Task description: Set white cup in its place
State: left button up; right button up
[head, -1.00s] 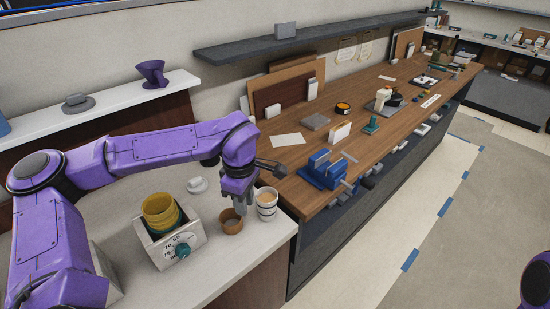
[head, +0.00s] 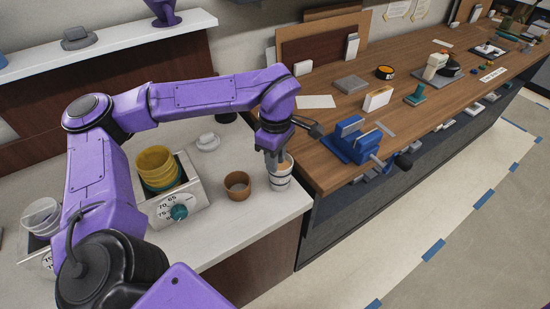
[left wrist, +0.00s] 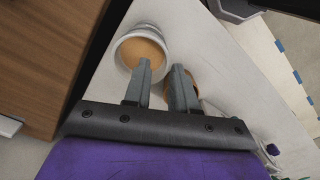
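A white cup (head: 279,178) with dark bands and a tan fill stands upright near the right edge of the white counter. It also shows in the left wrist view (left wrist: 121,57), with its round rim facing the camera. My left gripper (head: 275,160) points down at this cup's rim. In the left wrist view its two fingers (left wrist: 161,68) are apart with nothing between them; one overlaps the cup's rim, and I cannot tell whether it touches. A brown cup (head: 237,187) stands just left of the white cup, partly hidden behind a finger in the wrist view. My right gripper is out of view.
A small white item (head: 208,142) lies behind. Clear cups (head: 40,215) are at left. The wooden bench (head: 322,166) with a blue vise (head: 352,142) adjoins on the right.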

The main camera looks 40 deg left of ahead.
pick_arm(q)
jog(key=shift+s+f+b, duration=0.15)
jog(key=shift+f+b, duration=0.45)
jog(key=shift+f, duration=0.05)
jog(key=shift+s+f+b, duration=0.15)
jog(key=shift+f+b, duration=0.45)
jog(key=shift+s+r+p, duration=0.1)
jog(key=shift+r+p, duration=0.25)
jog(key=shift+r, duration=0.1)
jog(key=c, duration=0.4)
grip_shut()
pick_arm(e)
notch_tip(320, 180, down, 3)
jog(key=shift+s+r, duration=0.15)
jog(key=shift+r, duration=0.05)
pick_arm(q)
jog(key=shift+r+p, duration=0.75)
jog(key=shift+p, duration=0.3)
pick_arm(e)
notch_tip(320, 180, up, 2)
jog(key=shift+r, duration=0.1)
